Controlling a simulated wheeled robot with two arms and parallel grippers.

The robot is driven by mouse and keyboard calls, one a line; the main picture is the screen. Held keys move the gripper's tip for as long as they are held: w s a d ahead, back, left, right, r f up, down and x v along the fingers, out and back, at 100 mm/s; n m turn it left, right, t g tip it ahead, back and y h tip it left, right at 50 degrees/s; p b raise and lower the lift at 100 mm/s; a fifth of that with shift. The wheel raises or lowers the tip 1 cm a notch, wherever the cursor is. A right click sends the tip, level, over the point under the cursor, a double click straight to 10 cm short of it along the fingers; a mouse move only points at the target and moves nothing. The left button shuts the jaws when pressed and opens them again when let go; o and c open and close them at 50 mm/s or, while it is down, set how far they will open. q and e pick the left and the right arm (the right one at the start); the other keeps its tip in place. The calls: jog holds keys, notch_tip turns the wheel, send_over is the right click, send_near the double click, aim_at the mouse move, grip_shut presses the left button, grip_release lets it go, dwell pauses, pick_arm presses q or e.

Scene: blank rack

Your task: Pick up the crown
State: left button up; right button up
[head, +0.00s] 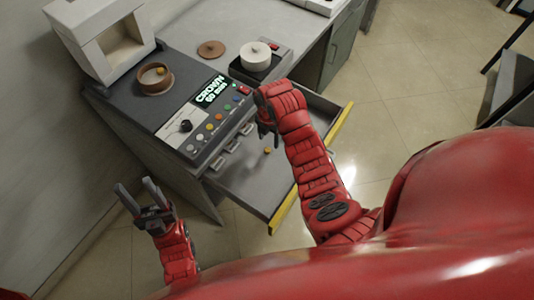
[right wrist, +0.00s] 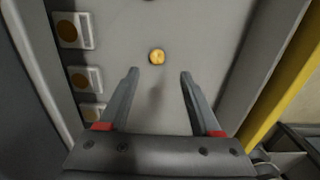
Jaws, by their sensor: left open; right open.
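A small gold crown (head: 267,150) lies on the floor of the open grey drawer (head: 240,182). In the right wrist view the crown (right wrist: 157,57) is just beyond and between the two fingertips, not touched. My right gripper (head: 267,130) is over the drawer, pointing down, open and empty; it also shows in the right wrist view (right wrist: 159,74). My left gripper (head: 136,187) is open and empty, left of the cabinet and away from the drawer.
The drawer has a yellow front edge (head: 283,212). Slots with brown discs (right wrist: 67,31) line one side. Above are a control panel reading "CROWN 60 min" (head: 211,90), a round brown dish (head: 153,86) with a gold piece, a white furnace (head: 104,55) and a white cylinder (head: 256,57).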

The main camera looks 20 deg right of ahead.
aim_at(268, 149)
jog(key=shift+f, duration=0.35)
jog(key=shift+d+f+p, duration=0.1)
jog(key=shift+f+p, duration=0.2)
jog(key=shift+f, duration=0.2)
jog(key=shift+f+p, duration=0.3)
jog(key=shift+f, duration=0.05)
jog(key=shift+w+a+f+p, duration=0.1)
jog(key=shift+f+p, duration=0.2)
jog(key=shift+f, duration=0.15)
jog(key=shift+w+a+f+p, duration=0.1)
jog(key=shift+f+p, duration=0.15)
jog(key=shift+f, duration=0.15)
jog(key=shift+f+p, duration=0.3)
jog(key=shift+f, duration=1.15)
grip_shut()
